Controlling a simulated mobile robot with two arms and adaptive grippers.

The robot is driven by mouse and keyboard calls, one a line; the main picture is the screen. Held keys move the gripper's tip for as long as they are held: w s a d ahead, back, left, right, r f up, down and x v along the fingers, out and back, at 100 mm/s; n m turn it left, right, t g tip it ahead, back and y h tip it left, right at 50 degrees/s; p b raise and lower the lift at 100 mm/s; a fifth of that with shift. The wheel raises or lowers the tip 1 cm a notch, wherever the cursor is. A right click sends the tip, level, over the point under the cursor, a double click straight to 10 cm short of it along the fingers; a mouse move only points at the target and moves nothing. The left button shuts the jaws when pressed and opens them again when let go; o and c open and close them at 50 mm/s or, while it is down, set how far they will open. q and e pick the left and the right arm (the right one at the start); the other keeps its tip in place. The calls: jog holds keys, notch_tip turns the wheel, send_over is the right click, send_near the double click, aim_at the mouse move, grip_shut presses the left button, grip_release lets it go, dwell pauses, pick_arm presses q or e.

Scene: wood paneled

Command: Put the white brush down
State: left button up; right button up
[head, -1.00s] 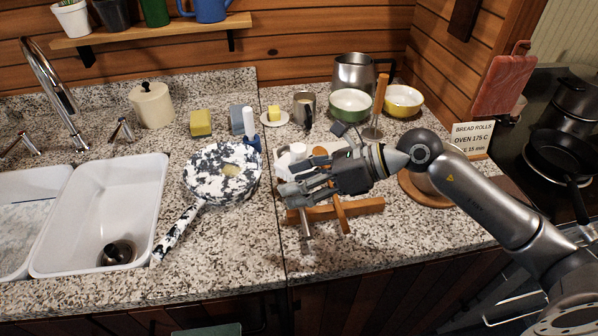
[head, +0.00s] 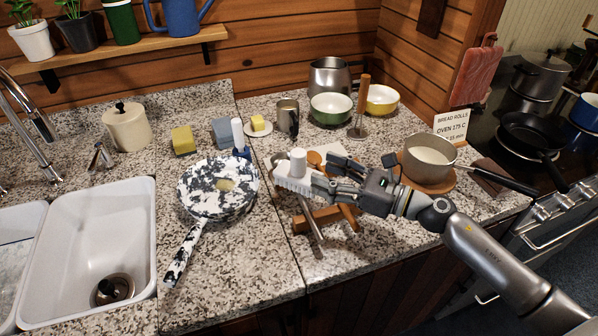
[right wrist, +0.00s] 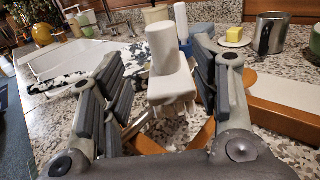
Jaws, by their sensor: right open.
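The white brush (head: 297,182) has a round upright knob and pale bristles pointing down. It is by the wooden rack, right of the mottled pan; what bears it is hard to tell. My right gripper (head: 328,180) is at the brush's right side with its fingers pointing at it. In the right wrist view the fingers (right wrist: 163,65) are spread apart, with the white brush (right wrist: 168,78) upright in the gap near their tips and room on both sides. My left gripper is not in view.
The wooden rack (head: 316,220) and utensils lie beneath the gripper. The mottled black-and-white pan (head: 205,205) is left, with the sink (head: 95,245) beyond. A saucepan (head: 408,160) stands right, near my arm. Bowls and a jug stand behind.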

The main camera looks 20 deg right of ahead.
aim_at(299, 160)
jog(key=shift+p+x, duration=0.3)
jog(key=shift+x, duration=0.95)
jog(key=shift+w+a+r+p, duration=0.15)
jog(key=shift+w+a+p, duration=0.05)
jog(key=shift+w+p, duration=0.1)
jog(key=p+x, duration=0.2)
jog(key=x, duration=0.2)
jog(key=shift+w+d, duration=0.1)
jog(key=shift+w, duration=0.25)
grip_shut()
